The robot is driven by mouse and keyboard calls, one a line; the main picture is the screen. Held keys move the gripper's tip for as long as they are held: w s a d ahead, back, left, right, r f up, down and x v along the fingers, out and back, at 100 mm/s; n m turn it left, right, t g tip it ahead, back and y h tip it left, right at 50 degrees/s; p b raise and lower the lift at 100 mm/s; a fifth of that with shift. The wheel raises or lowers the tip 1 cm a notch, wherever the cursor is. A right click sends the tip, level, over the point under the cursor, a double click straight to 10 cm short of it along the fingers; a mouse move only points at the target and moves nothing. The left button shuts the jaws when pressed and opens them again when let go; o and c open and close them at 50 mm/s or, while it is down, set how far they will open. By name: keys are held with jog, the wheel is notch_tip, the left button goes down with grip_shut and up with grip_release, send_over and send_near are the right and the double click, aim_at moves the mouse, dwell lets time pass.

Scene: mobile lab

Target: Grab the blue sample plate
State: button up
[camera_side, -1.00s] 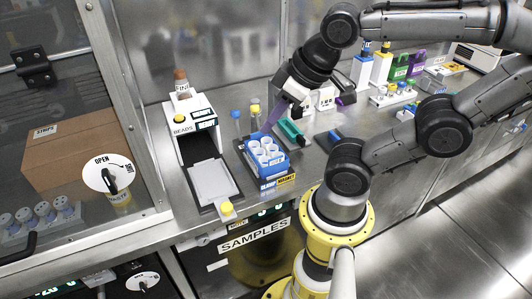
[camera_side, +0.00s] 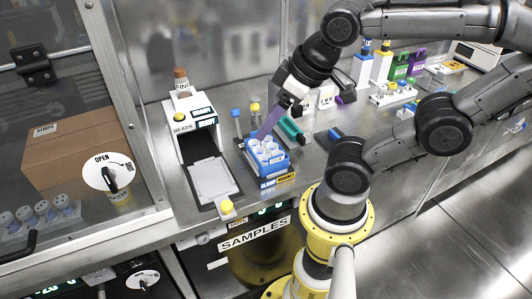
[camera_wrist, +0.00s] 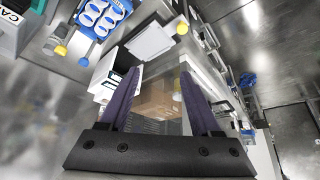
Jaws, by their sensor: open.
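The blue sample plate (camera_side: 280,165), a blue block with several round white wells, sits on the steel bench in the middle of the side view. It also shows cut off at the top left of the wrist view (camera_wrist: 108,33). My gripper (camera_side: 259,138) has purple fingers that reach down just above the plate's back edge in the side view. In the wrist view the fingers (camera_wrist: 159,74) are spread apart with nothing between them. I cannot tell the exact gap between the fingertips and the plate.
A white bead dispenser (camera_side: 189,125) with a pale flat tray (camera_side: 212,180) stands left of the plate. Capped tubes (camera_side: 237,114) stand close behind it. A green holder (camera_side: 292,130) lies just right. A glass-fronted cabinet with a cardboard box (camera_side: 75,155) is at the left.

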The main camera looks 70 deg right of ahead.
jog(key=o, duration=0.3)
jog(key=w+r+m+t, duration=0.2)
jog(key=w+r+t, duration=0.3)
jog(key=w, duration=0.5)
jog(key=w+d+f+m+t+h, duration=0.2)
jog(key=w+d+f+m+t, duration=0.15)
jog(key=w, duration=0.35)
jog(key=m+g+h, duration=0.3)
jog(key=m+h, duration=0.1)
jog(key=h, duration=0.4)
send_over(257, 131)
jog(key=w+a, duration=0.1)
jog(key=a, duration=0.3)
jog(key=shift+t, duration=0.25)
notch_tip(257, 131, down, 14)
jog(key=shift+r, duration=0.1)
jog(key=s+f, duration=0.1)
jog(key=f, duration=0.1)
jog(key=s+f+g, duration=0.1)
jog(key=s+f, duration=0.1)
jog(key=s+f+g, duration=0.1)
jog(key=f, duration=0.1)
jog(key=shift+s+d+n+y, duration=0.15)
jog(key=shift+d+n+y, duration=0.15)
jog(key=shift+d, duration=0.1)
jog(key=shift+x, duration=2.5)
